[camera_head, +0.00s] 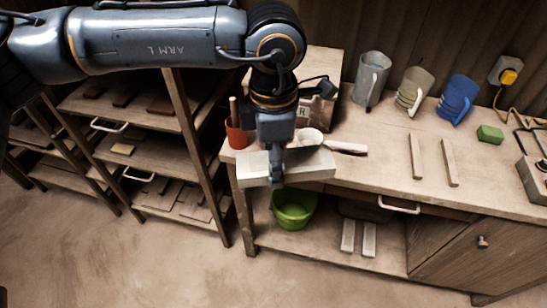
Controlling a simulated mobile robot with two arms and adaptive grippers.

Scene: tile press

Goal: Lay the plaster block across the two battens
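The pale plaster block (310,167) is at the front left corner of the workbench, and part of it juts past the edge. My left gripper (276,176) reaches down over its middle with the fingers around it and looks shut on it. The fingers hide the middle of the block. I cannot tell whether the block touches the bench. The two battens, a left one (416,156) and a right one (450,162), lie roughly parallel with a gap between them on the bench to the right. Nothing lies on them. My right gripper is out of view.
The workbench (380,180) is clear between block and battens, except for a pale-handled tool (345,147) and a white cup (310,137). A terracotta pot (236,134) stands left. Jugs (412,88), a green block (490,134) and a grey box (535,178) stand behind and right.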

